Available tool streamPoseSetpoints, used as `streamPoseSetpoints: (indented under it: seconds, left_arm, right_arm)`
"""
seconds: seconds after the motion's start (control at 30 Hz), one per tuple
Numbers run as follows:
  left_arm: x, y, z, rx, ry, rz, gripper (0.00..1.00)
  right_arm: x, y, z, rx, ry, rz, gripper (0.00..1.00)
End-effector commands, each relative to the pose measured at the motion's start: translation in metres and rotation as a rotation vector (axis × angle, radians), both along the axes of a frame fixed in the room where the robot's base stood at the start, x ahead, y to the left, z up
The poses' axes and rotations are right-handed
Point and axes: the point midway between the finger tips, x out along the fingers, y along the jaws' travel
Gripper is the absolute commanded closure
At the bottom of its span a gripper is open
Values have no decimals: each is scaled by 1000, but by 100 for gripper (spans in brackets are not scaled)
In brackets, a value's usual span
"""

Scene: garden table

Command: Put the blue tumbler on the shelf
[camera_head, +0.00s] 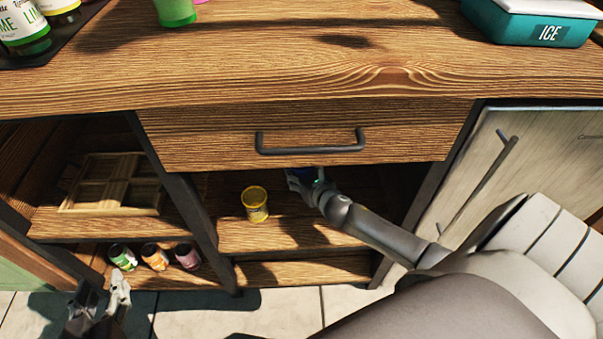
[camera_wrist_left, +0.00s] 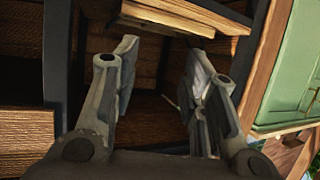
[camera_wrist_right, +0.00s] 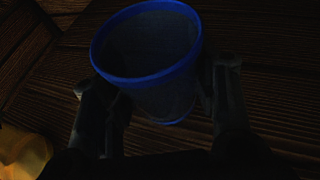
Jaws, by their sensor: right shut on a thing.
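The blue tumbler (camera_wrist_right: 160,95) is between the fingers of my right gripper (camera_wrist_right: 155,88), which is shut on it. Its open rim faces the camera in the right wrist view. In the head view my right gripper (camera_head: 305,182) reaches into the middle shelf compartment (camera_head: 240,238) under the drawer, and only a sliver of blue (camera_head: 301,172) shows there. Whether the tumbler touches the shelf board I cannot tell. My left gripper (camera_head: 100,300) is low at the left, in front of the cabinet. In the left wrist view its fingers (camera_wrist_left: 160,75) are apart with nothing between them.
A yellow tumbler (camera_head: 255,204) stands on the same shelf, left of my right gripper. The closed drawer (camera_head: 300,125) with a dark handle is just above. A wooden crate (camera_head: 112,184) and several small cans (camera_head: 155,257) are in the left compartments. A green cup (camera_head: 175,12) stands on the tabletop.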

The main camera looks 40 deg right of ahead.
Motion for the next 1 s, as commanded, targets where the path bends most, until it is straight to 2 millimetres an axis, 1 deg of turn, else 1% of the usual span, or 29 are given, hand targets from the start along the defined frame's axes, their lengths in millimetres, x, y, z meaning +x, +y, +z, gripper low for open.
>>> streamPoseSetpoints:
  seconds: [0.03,0.07,0.2,0.23,0.67,0.87,1.0]
  left_arm:
    - [1,-1,1,-2,-9,-1,60]
    - [1,-1,2,-3,-14,-1,60]
    - [1,-1,2,-3,-13,-1,60]
    - [1,-1,2,-3,-13,-1,60]
    - [0,0,1,1,6,-1,60]
    - [-18,8,-23,36,154,10,60]
    - [-35,16,-41,64,277,20,60]
  right_arm:
    - [0,0,-1,0,-1,0,76]
    - [0,0,-1,0,0,0,45]
    - [0,0,0,0,0,0,27]
    - [0,0,0,0,0,0,25]
    - [0,0,3,0,-1,1,25]
    - [-16,3,9,-1,2,2,25]
    - [-31,5,17,0,1,1,25]
